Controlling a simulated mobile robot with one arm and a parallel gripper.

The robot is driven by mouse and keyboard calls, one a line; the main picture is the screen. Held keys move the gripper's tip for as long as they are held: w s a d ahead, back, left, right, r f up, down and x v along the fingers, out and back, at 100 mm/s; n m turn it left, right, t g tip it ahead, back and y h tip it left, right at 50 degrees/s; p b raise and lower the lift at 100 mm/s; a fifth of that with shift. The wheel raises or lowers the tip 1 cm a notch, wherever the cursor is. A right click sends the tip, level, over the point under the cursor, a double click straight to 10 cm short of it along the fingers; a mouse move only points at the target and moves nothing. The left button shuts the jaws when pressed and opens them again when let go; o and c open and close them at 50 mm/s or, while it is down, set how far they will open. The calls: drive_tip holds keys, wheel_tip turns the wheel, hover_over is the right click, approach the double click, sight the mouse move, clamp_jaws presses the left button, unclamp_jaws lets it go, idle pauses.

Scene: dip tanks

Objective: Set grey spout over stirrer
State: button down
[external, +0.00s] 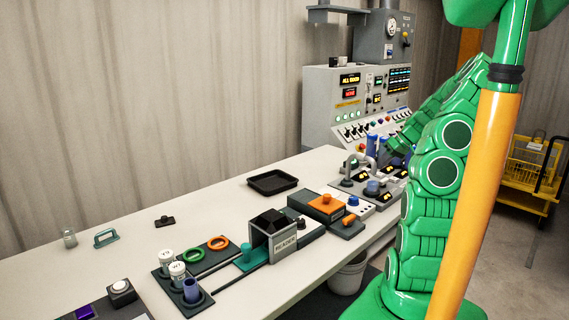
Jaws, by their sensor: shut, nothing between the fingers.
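A small station of dark grey blocks with yellow-marked labels stands at the far right end of the white bench. A curved grey spout (351,165) rises from its left block. A second pale curved pipe stands just behind it, beside upright blue cylinders (372,147). I cannot tell which part is the stirrer. My green arm reaches down over the right side of this station. My gripper (396,160) is small and partly hidden there, shut and empty. Its exact gap to the spout is unclear.
On the bench (225,215) are a black tray (272,182), a reader box (272,236), an orange-topped block (326,204) and a rack with white jars and a blue cup (192,291). A control panel (350,100) stands behind. The bench's left-middle is mostly clear.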

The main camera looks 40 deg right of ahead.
drive_tip(key=shift+a, duration=0.15)
drive_tip(key=shift+s+a+m+t+h, duration=0.15)
drive_tip(key=shift+a+m+t+h, duration=0.15)
drive_tip(key=shift+a+m+h, duration=0.55)
drive_tip(key=shift+a+m, duration=0.35)
drive_tip(key=shift+a, duration=0.6)
drive_tip(key=w+a+m, duration=0.1)
drive_tip(key=w+a, duration=1)
drive_tip(key=a, duration=0.1)
drive_tip(key=shift+w+m+h, duration=0.2)
drive_tip(key=shift+m+h, duration=0.1)
drive_tip(key=shift+h, duration=0.05)
drive_tip(key=shift+s, duration=0.1)
